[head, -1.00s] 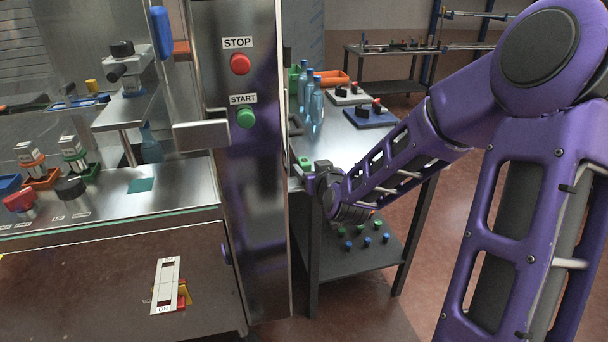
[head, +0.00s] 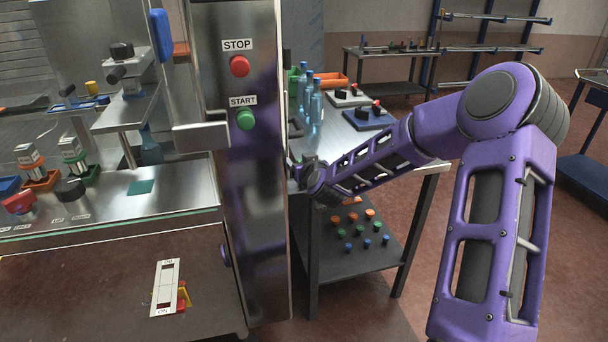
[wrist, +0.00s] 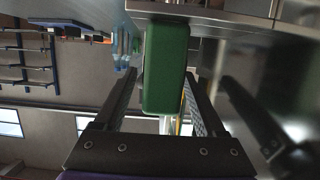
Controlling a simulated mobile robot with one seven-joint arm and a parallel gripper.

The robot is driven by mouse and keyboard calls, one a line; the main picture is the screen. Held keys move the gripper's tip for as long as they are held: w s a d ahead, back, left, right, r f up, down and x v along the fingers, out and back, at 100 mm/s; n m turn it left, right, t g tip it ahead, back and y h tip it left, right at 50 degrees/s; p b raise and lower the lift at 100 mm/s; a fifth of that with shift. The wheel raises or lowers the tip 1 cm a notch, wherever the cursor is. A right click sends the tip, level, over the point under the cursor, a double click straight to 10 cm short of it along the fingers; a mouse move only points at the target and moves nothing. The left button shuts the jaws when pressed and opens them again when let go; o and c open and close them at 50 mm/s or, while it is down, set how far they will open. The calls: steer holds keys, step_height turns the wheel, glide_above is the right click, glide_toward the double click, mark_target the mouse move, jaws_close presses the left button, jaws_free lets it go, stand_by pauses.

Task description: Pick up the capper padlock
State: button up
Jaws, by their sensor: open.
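A green block with rounded edges (wrist: 166,68) shows in the wrist view, below a metal edge. It looks like the padlock's body, but no shackle or label shows, so I cannot be sure. My gripper (wrist: 160,82) is open, with one finger on each side of the block; contact cannot be told. In the head view my gripper (head: 300,170) is beside the steel column, at the near left corner of the side table, and the block cannot be made out there.
The steel column (head: 235,180) with STOP and START buttons stands close left of my gripper. The side table (head: 340,140) carries blue bottles (head: 311,100) and switch boxes; several coloured caps lie on its lower shelf (head: 365,262). A red and yellow piece (head: 183,296) sits by the ON panel.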

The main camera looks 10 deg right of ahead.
jaws_close()
stand_by(0.3)
